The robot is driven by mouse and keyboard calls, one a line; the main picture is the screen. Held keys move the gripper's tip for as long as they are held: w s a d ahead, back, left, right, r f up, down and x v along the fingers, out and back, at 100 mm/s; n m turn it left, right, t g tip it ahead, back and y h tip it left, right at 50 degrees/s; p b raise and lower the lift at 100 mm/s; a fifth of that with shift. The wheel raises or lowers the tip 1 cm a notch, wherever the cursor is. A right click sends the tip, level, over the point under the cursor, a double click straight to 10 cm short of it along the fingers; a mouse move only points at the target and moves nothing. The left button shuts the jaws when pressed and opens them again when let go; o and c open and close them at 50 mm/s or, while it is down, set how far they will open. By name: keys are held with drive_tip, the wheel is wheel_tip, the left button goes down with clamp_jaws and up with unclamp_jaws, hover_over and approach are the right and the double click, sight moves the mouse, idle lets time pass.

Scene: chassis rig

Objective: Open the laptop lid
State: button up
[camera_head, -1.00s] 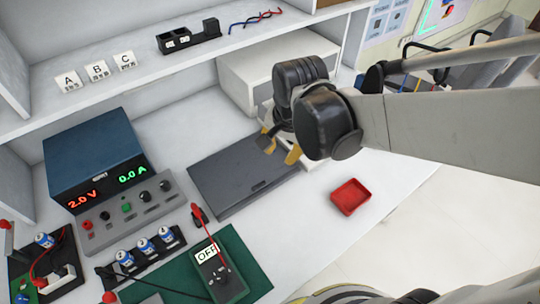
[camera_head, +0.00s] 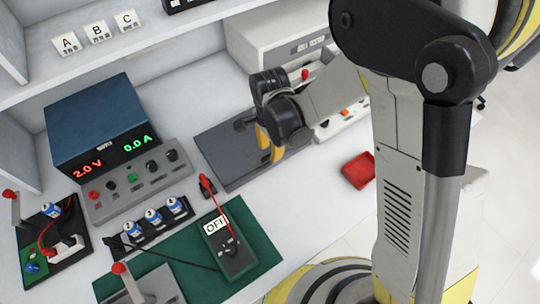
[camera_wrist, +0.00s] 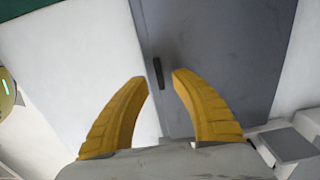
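The laptop is a flat dark grey slab (camera_head: 228,163) lying shut on the white bench, right of the power supply. My gripper (camera_head: 270,146) is over its right part in the head view and hides some of it. In the wrist view the two yellow fingers (camera_wrist: 158,92) are apart with nothing between them. Ahead of them the grey lid (camera_wrist: 222,60) shows with a small dark notch (camera_wrist: 158,72) at its near edge. The gap between fingertips and lid cannot be told exactly.
A blue power supply (camera_head: 98,118) stands at the left. A multimeter (camera_head: 228,248) lies on a green mat (camera_head: 186,252) in front. A red tray (camera_head: 359,169) sits right of the laptop. A white box (camera_head: 270,45) and shelf (camera_head: 180,24) are behind.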

drive_tip(key=shift+f, duration=1.15)
clamp_jaws()
drive_tip(key=shift+r, duration=0.15)
